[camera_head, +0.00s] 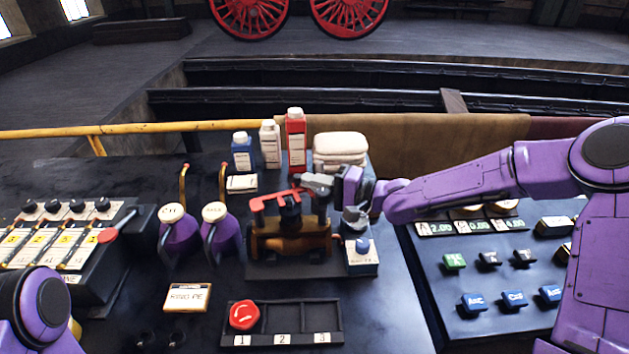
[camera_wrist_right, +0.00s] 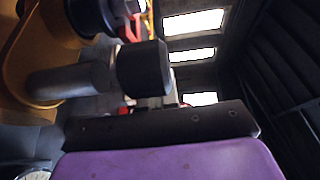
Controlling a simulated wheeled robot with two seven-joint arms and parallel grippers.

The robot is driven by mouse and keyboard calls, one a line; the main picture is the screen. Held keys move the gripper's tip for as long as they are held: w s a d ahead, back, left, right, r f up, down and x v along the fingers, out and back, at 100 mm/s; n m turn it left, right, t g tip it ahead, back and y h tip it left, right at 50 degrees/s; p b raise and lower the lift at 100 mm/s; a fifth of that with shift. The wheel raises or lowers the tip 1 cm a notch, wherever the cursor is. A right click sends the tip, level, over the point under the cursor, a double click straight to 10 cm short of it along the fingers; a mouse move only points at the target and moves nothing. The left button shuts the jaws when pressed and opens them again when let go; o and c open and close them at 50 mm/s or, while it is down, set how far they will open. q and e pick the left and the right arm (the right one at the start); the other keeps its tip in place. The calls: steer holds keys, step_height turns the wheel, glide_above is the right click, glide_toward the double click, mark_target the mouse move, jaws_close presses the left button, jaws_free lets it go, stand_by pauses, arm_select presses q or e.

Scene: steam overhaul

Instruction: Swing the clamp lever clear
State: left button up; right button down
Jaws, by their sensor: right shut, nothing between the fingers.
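A brown fixture (camera_head: 290,240) stands on a dark base plate at the middle of the bench. A red bar-shaped lever (camera_head: 272,198), which looks like the clamp lever, lies across its top. My right gripper (camera_head: 318,184) reaches in from the right, at the right end of the red lever. It is shut and empty; whether it touches the lever cannot be told. The right wrist view shows a grey cylinder (camera_wrist_right: 68,80), a black block (camera_wrist_right: 145,68) and a bit of red (camera_wrist_right: 128,28) close by. My left gripper is out of view.
A three-slot tray (camera_head: 325,322) holds a red disc (camera_head: 244,315) in slot 1. Two purple pots (camera_head: 178,238) stand left of the fixture. Bottles (camera_head: 295,140) and folded white cloths (camera_head: 340,148) stand behind. A small box with a blue knob (camera_head: 361,262) is beside the fixture.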

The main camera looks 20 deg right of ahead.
stand_by(0.3)
steer(key=shift+w+r+n+g+y+p, duration=0.1)
steer(key=shift+w+n+g+y+p, duration=0.15)
steer(key=shift+n+g+y+p, duration=0.05)
steer(key=w+a+n+g+y, duration=0.2)
steer(key=w+a+n+g, duration=0.2)
steer(key=w, duration=0.4)
steer(key=shift+w+a+g+y+p, duration=0.2)
steer(key=shift+a+g+y+p, duration=0.1)
steer(key=shift+a+g+y, duration=0.15)
steer(key=shift+d, duration=0.1)
